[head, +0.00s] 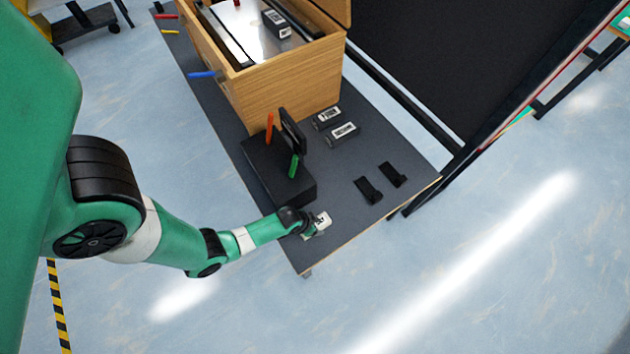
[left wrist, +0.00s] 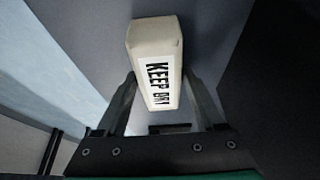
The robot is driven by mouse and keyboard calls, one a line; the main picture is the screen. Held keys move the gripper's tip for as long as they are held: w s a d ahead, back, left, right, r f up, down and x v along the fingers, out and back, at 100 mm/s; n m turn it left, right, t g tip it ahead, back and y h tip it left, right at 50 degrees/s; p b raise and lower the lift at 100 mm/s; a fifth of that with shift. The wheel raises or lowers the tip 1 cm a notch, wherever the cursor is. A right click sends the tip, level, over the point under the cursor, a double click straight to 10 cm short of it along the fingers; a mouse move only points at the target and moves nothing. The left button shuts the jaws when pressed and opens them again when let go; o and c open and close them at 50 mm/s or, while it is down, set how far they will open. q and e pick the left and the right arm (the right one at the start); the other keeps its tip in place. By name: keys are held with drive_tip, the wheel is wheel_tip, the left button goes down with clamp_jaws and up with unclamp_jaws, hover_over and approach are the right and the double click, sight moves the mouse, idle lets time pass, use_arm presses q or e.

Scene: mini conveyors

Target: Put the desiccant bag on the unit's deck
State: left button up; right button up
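The desiccant bag (head: 322,221) is small and white, near the close corner of the dark table. In the left wrist view the bag (left wrist: 154,65) shows a "KEEP DRY" label. My left gripper (head: 312,226) is down at the bag, with one finger on each side of it; in the left wrist view the fingertips (left wrist: 160,78) lie close along its sides. Firm contact on both sides cannot be made out. The unit's pale, shiny deck (head: 237,23) shows inside the open wooden crate, with a dark labelled block (head: 276,24) on it. My right gripper is not in view.
A black box (head: 270,172) holding orange- and green-handled tools stands between the bag and the crate (head: 290,85). Two labelled blocks (head: 343,133) and two black brackets (head: 368,189) lie to the right. A blue-handled tool (head: 203,74) is by the crate's left side.

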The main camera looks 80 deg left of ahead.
sight(318, 223)
use_arm(q)
clamp_jaws()
drive_tip(key=shift+r+p, duration=0.4)
drive_tip(key=shift+r, duration=0.2)
wheel_tip(318, 223, up, 3)
drive_tip(key=shift+s+d+r+p, duration=0.1)
drive_tip(key=shift+d+p, duration=0.05)
drive_tip(key=shift+p, duration=0.9)
drive_tip(key=d+r+p, duration=0.1)
drive_tip(key=s+d+r+p, duration=0.1)
drive_tip(key=r, duration=0.1)
drive_tip(key=s+d+r+p, duration=0.1)
drive_tip(key=shift+s+d+r, duration=0.1)
drive_tip(key=shift+s+r, duration=0.1)
drive_tip(key=shift+r, duration=0.2)
drive_tip(key=s+d+r+p, duration=0.3)
drive_tip(key=s+d+r, duration=0.1)
drive_tip(key=s+d, duration=0.2)
drive_tip(key=shift+d, duration=0.8)
